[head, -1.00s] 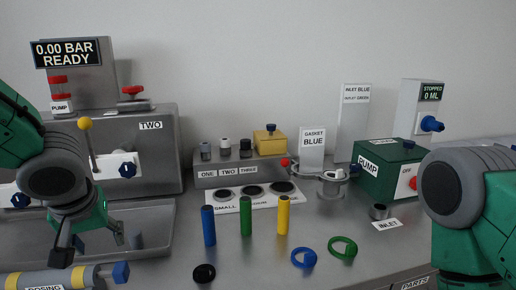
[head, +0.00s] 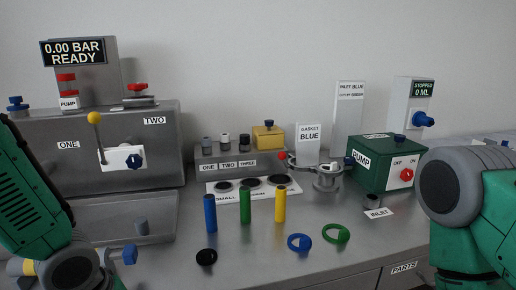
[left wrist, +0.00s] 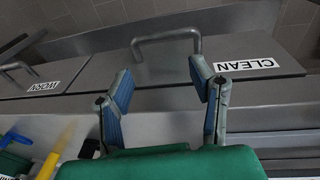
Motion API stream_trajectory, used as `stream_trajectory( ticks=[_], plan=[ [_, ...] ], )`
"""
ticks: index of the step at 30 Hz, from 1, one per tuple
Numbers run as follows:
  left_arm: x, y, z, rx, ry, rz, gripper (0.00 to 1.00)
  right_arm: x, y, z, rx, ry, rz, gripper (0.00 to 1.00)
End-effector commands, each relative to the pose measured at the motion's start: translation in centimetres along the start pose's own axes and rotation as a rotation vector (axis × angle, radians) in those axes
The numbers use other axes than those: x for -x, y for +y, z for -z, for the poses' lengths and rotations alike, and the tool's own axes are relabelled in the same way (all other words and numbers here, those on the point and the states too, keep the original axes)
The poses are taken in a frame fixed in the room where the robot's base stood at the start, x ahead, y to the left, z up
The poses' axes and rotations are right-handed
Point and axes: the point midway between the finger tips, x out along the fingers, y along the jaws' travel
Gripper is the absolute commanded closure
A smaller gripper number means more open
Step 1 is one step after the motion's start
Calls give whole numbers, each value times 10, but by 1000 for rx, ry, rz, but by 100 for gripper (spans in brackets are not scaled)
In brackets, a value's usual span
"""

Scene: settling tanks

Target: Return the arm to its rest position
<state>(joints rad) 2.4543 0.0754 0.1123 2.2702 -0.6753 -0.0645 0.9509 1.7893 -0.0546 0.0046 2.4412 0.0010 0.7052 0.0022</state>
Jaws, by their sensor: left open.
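My left arm (head: 40,205) stands at the left edge of the head view, folded downward. Its gripper is out of that view. In the left wrist view my left gripper (left wrist: 160,95) is open and empty, its two blue-padded fingers wide apart. It faces a grey front with a bar handle (left wrist: 166,40) and a CLEAN label (left wrist: 249,64); the fingers overlap this front in the picture, and I cannot tell the distance. My right arm (head: 462,205) shows at the right edge; its gripper is not in view.
Blue (head: 210,213), green (head: 245,205) and yellow (head: 280,205) cylinders stand on the bench, with black (head: 206,256), blue (head: 299,242) and green (head: 336,233) rings in front. A green pump box (head: 383,165) stands at right. A grey panel with a yellow-knobbed lever (head: 96,135) stands at left.

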Motion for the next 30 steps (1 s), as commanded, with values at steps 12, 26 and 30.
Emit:
stream_trajectory(
  ticks=[12,26,30],
  plan=[
    [-137,-69,-160,-208,-88,28,50,0,0,0,0,0,0,60],
    [-149,-99,-188,-305,-71,108,50,0,0,0,0,0,0,60],
    [-149,-99,-187,-304,-71,107,50,0,0,0,0,0,0,60]
  ],
)
